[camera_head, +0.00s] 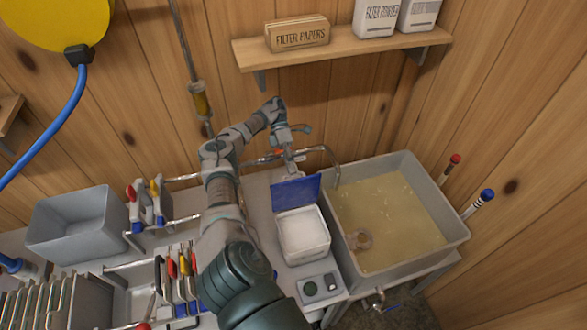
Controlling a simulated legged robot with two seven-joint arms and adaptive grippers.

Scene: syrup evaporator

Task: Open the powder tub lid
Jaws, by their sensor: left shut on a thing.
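The powder tub (318,260) is a white square tub with pale powder inside, on the counter left of the big basin. Its blue lid (290,192) stands raised at the tub's back edge, tilted up, so the powder shows. My left arm reaches over from the bottom of the view. My left gripper (293,163) is behind the top edge of the lid, shut on the lid; its fingertips are small and partly hidden there. My right gripper is not in view.
A grey basin of yellowish liquid (457,232) stands right of the tub, with a bent pipe (328,152) behind. Racks of coloured-handled tools (157,190) and a grey bin (68,236) stand left. A shelf (345,45) hangs above.

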